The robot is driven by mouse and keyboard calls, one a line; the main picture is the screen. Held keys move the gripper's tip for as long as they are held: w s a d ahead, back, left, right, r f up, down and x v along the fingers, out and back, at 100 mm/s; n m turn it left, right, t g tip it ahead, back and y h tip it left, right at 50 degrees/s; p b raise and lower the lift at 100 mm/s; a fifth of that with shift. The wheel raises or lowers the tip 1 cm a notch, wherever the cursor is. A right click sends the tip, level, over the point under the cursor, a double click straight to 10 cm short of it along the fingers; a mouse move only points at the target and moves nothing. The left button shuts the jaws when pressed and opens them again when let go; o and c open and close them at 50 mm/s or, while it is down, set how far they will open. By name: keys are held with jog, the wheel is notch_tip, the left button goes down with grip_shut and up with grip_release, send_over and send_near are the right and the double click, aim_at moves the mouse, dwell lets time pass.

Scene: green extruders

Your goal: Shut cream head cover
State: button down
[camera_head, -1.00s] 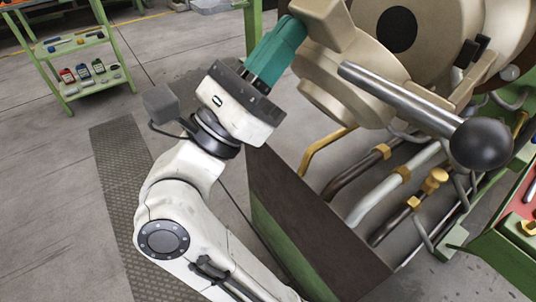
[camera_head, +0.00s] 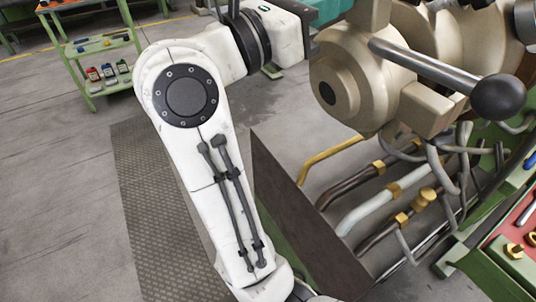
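The cream head cover (camera_head: 352,82) is a thick rounded block at the upper right, on the front of the green extruder. Its round end, with a dark hole in it, faces down and to the left. Part of the cream head (camera_head: 455,35) shows behind it, and I cannot tell how wide the gap between them is.
A grey lever with a black ball knob (camera_head: 498,97) juts out in front of the head. Several pipes (camera_head: 375,205) run below, beside a dark panel (camera_head: 300,220). A red-topped green cart (camera_head: 515,245) stands at right, a green shelf trolley (camera_head: 100,45) at upper left.

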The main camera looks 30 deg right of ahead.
jog(key=shift+d+r+y+p, duration=0.3)
jog(key=shift+d+r+y, duration=0.15)
jog(key=shift+d, duration=0.4)
jog(key=shift+d+r+y+p, duration=0.3)
jog(key=shift+d+y, duration=0.2)
jog(key=shift+d, duration=0.4)
jog(key=shift+d+r+y+p, duration=0.25)
jog(key=shift+d+r+y, duration=0.2)
jog(key=shift+d, duration=0.4)
jog(key=shift+d, duration=0.15)
